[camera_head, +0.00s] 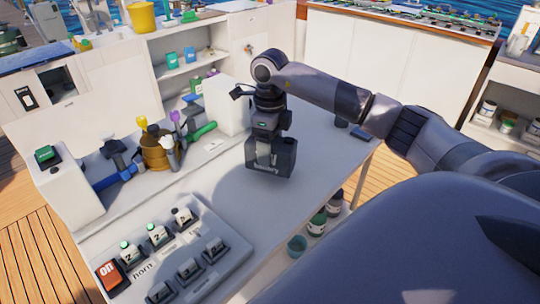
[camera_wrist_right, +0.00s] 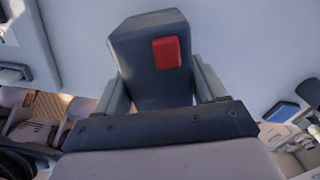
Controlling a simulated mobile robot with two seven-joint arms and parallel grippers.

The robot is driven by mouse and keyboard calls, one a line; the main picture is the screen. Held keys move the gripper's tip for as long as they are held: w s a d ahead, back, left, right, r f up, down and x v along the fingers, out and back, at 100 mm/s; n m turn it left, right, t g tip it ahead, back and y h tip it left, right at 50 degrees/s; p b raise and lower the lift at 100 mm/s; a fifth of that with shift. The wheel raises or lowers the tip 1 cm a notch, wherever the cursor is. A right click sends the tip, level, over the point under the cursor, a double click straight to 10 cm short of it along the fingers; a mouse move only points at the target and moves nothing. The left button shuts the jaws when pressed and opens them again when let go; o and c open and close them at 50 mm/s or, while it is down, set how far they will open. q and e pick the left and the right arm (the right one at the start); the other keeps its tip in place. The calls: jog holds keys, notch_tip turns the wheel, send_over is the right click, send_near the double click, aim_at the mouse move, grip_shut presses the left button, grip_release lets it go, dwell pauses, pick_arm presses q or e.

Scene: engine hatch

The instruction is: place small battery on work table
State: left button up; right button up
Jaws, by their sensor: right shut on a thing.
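The small battery (camera_head: 283,158) is a dark grey block at my right gripper, over the right part of the white work table (camera_head: 222,212). In the right wrist view the battery (camera_wrist_right: 150,62) shows a red patch on its face. My right gripper (camera_head: 264,150) is shut on it, with one finger on each side; the fingers also show in the right wrist view (camera_wrist_right: 160,88). The battery looks upright and close to the table top; I cannot tell whether it touches. My left gripper is not in view.
A switch panel (camera_head: 222,257) with several switches fills the table's near left. A brown pot of tools (camera_head: 155,150), a blue-handled tool (camera_head: 113,179) and a white box (camera_head: 227,104) stand towards the back. The table's middle is clear. Cans (camera_head: 317,224) sit below its right edge.

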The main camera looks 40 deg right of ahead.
notch_tip(320, 180, down, 3)
jog(key=shift+f, duration=0.1)
jog(key=shift+f, duration=0.1)
jog(key=o, duration=1.7)
notch_tip(320, 180, up, 11)
jog(key=shift+r, duration=0.65)
